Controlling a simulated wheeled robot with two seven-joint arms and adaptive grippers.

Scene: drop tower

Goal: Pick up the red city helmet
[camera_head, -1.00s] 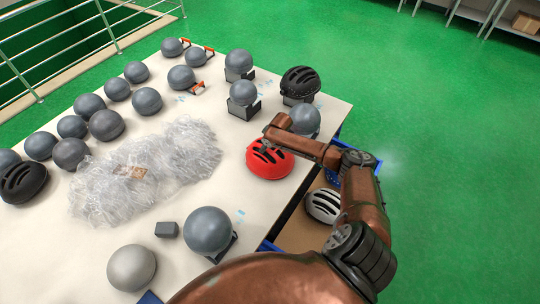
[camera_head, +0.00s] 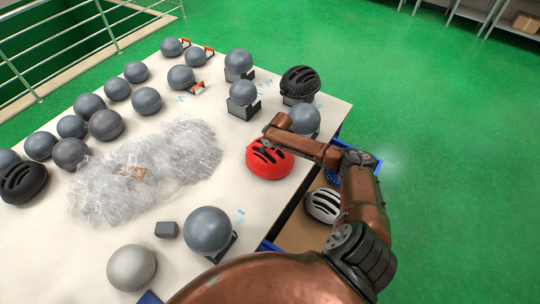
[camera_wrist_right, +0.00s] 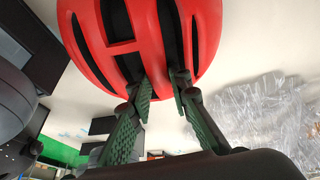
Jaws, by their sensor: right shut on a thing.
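The red city helmet (camera_head: 268,163) sits on the white table (camera_head: 255,208) near its right edge, in the head view. It fills the top of the right wrist view (camera_wrist_right: 145,35), with dark vents facing the fingers. My right arm reaches over it from the right. My right gripper (camera_wrist_right: 165,88) is shut on the helmet, its two green-padded fingers set at the vents with part of the shell between them. In the head view the fingers are hard to make out behind the arm. My left gripper is not in view.
Grey head forms (camera_head: 208,231) stand around the table. Crumpled clear plastic (camera_head: 190,150) lies to the left. A black helmet (camera_head: 300,82) sits on a stand behind. A white helmet (camera_head: 322,205) lies in a box below the table's right edge. Green floor is free at right.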

